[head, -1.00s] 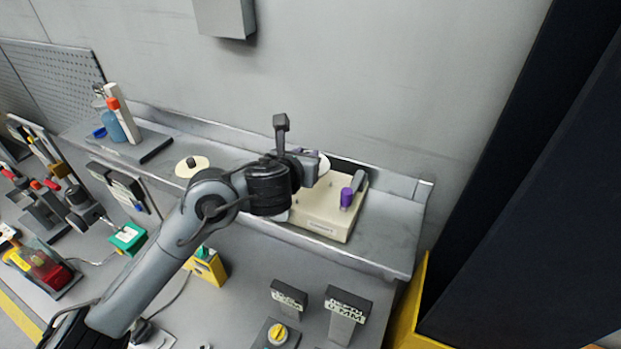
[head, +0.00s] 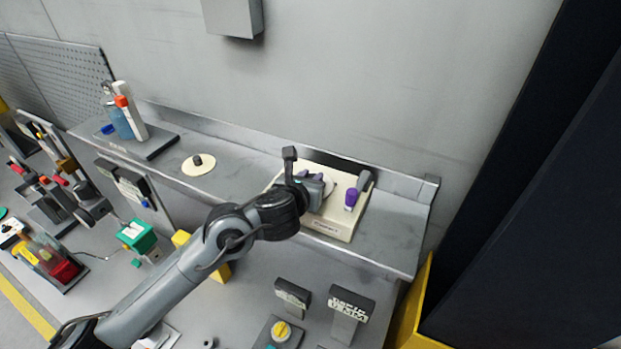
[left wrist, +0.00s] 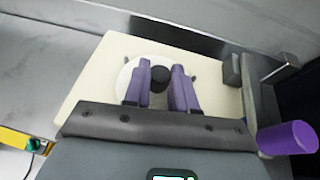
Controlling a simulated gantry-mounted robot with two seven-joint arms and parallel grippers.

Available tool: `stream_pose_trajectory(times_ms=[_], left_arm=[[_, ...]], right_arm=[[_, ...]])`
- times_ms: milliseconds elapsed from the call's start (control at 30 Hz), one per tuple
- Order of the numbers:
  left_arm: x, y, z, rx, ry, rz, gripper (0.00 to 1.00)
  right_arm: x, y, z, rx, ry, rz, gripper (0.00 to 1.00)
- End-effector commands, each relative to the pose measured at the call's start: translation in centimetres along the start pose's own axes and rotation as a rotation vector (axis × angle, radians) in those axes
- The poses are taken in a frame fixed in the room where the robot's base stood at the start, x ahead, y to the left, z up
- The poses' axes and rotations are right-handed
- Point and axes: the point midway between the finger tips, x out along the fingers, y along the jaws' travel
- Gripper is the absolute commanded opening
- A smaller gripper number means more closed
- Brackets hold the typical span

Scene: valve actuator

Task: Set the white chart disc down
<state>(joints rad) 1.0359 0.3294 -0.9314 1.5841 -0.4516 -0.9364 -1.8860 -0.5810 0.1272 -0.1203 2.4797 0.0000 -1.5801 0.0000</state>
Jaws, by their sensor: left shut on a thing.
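The white chart disc (left wrist: 124,78) has a black knob (left wrist: 161,78) at its middle. My left gripper (left wrist: 163,72) is shut on this knob, with one purple finger on each side. The disc is over the cream recorder base (left wrist: 90,84); whether it touches the base I cannot tell. In the head view my left gripper (head: 318,184) is above the base (head: 328,228) on the shelf and hides most of the disc. My right gripper is not in view.
A purple knob (head: 351,199) and a dark grey block (head: 364,180) stand at the base's right side. A second pale disc with a dark knob (head: 198,168) lies on the shelf to the left. Bottles (head: 122,120) stand further left. The shelf's right end is bare.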

Motion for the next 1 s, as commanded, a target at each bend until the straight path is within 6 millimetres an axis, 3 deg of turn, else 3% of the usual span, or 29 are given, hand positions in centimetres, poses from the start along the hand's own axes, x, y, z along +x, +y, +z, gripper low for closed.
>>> stream_pose_trajectory(times_ms=[67, 100, 267, 700, 1000], left_arm=[[0.1, 0.0, -0.3, 0.000, 0.000, 0.000, 0.00], [0.1, 0.0, -0.3, 0.000, 0.000, 0.000, 0.27], [0.1, 0.0, -0.2, 0.000, 0.000, 0.000, 0.51], [-0.3, 0.0, 0.1, 0.000, 0.001, -0.001, 0.51], [-5.1, 0.0, 0.1, 0.001, 0.000, -0.003, 0.51]], right_arm=[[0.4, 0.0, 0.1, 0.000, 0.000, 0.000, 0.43], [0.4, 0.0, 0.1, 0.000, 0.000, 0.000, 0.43], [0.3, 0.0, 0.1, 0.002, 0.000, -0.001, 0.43], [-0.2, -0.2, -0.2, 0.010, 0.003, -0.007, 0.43], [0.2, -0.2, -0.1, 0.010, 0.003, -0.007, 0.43]])
